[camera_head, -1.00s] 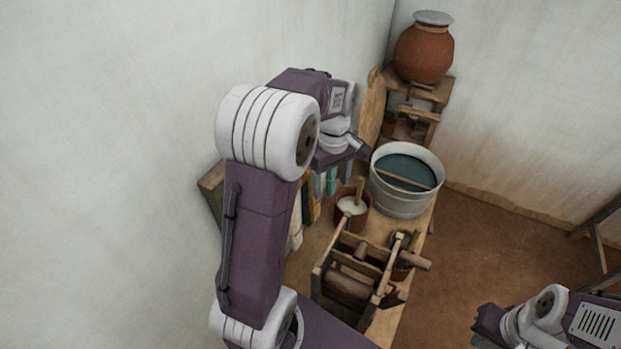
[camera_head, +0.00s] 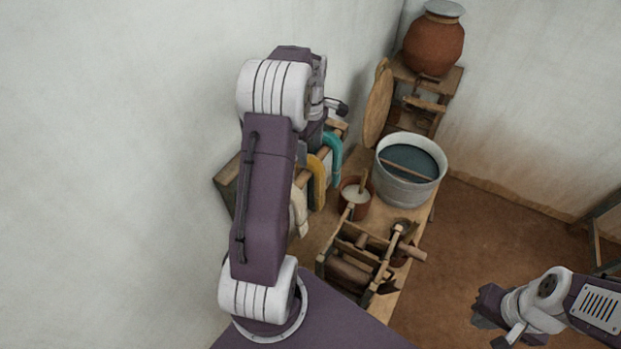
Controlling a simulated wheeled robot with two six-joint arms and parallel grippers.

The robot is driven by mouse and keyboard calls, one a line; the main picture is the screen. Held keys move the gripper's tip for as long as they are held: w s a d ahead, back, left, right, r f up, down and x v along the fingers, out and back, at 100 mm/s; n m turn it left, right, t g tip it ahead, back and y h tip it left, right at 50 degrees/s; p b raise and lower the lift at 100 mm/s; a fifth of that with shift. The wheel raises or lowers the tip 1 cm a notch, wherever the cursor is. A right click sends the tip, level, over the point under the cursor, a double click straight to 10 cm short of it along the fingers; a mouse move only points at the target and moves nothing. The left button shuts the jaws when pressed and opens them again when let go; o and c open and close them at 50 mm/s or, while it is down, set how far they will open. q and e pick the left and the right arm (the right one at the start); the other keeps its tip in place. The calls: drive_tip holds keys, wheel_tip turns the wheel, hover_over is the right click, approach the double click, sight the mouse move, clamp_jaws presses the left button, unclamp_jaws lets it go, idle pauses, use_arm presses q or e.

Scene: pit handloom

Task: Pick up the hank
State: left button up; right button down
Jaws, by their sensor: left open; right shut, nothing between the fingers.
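Hanks hang in a row from a wooden rack along the left wall. I see a cream hank (camera_head: 299,212), a yellow hank (camera_head: 318,180) and a teal hank (camera_head: 333,155). My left arm passes in front of the rack and hides part of it. My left gripper (camera_head: 312,138) is at the rack, close to the teal and yellow hanks; it is open, but its fingertips are mostly hidden behind my arm. I cannot tell whether it touches a hank. My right gripper (camera_head: 484,312) is shut and empty at the lower right, over the floor, far from the hanks.
A brown pot (camera_head: 354,200) with pale contents, a metal tub (camera_head: 405,185) of dark liquid and a wooden frame device (camera_head: 350,272) stand on the bench right of the rack. A round board (camera_head: 377,105) leans behind. A clay jar (camera_head: 434,45) is at the back.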

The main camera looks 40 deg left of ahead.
sight(311, 159)
use_arm(q)
wheel_tip(311, 159, down, 2)
drive_tip(key=shift+s+d+f, duration=0.1)
drive_tip(key=shift+f, duration=0.5)
drive_tip(key=c, duration=1.3)
drive_tip(key=shift+r, duration=0.1)
drive_tip(key=shift+c, duration=0.2)
